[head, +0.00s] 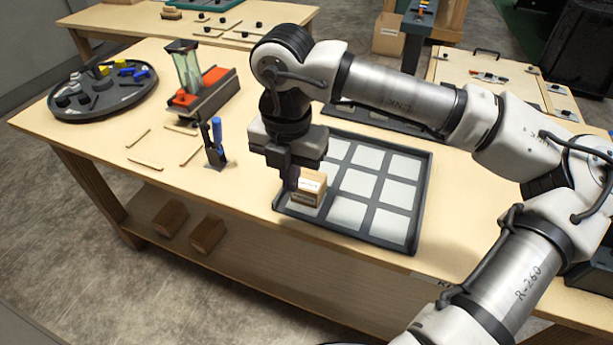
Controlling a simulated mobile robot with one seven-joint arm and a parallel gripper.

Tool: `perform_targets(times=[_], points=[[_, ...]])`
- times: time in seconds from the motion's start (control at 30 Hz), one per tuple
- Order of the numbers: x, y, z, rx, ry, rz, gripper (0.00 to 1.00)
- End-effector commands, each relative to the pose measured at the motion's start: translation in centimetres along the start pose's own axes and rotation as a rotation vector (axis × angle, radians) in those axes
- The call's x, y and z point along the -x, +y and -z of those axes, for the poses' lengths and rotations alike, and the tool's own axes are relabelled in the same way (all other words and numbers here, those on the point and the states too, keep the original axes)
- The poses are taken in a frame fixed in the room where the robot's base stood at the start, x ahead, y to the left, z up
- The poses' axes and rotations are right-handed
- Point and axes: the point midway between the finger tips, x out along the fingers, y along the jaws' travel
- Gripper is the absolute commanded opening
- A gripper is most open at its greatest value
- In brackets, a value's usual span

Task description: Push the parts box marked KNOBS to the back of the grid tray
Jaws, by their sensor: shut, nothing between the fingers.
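The grid tray (421,206) is a dark, low-rimmed tray with pale square cells, lying on the wooden workbench. A small wooden parts box (308,189) with a pale label stands in the tray's near left part. Its label is too small to read, so I cannot tell whether it says KNOBS. My gripper (292,184) points down at the box's left side, shut and empty. It looks very close to the box; I cannot tell whether they touch. My gripper and wrist hide the tray's back left part. The visible other cells look empty.
A round dark tray (85,113) of small parts stands at the far left. A red and grey device (205,97) and a holder with a blue-handled tool (216,140) stand left of my gripper. Thin wooden strips (145,163) lie nearby. My arm spans the right side.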

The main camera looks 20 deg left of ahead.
Motion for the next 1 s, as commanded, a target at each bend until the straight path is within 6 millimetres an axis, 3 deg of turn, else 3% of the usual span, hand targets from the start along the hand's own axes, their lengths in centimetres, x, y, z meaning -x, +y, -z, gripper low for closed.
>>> perform_targets(times=[0.27, 0.6, 0.8, 1.0], points=[[-2.6, -0.1, 0.1, -0.002, 0.003, 0.001, 0.0], [-9.8, 0.0, 0.1, -0.001, 0.005, 0.0, 0.0], [-9.7, 0.0, -2.8, -0.005, 0.002, -0.001, 0.0], [-9.9, 0.0, -4.0, -0.002, 0.0, 0.0, 0.0]])
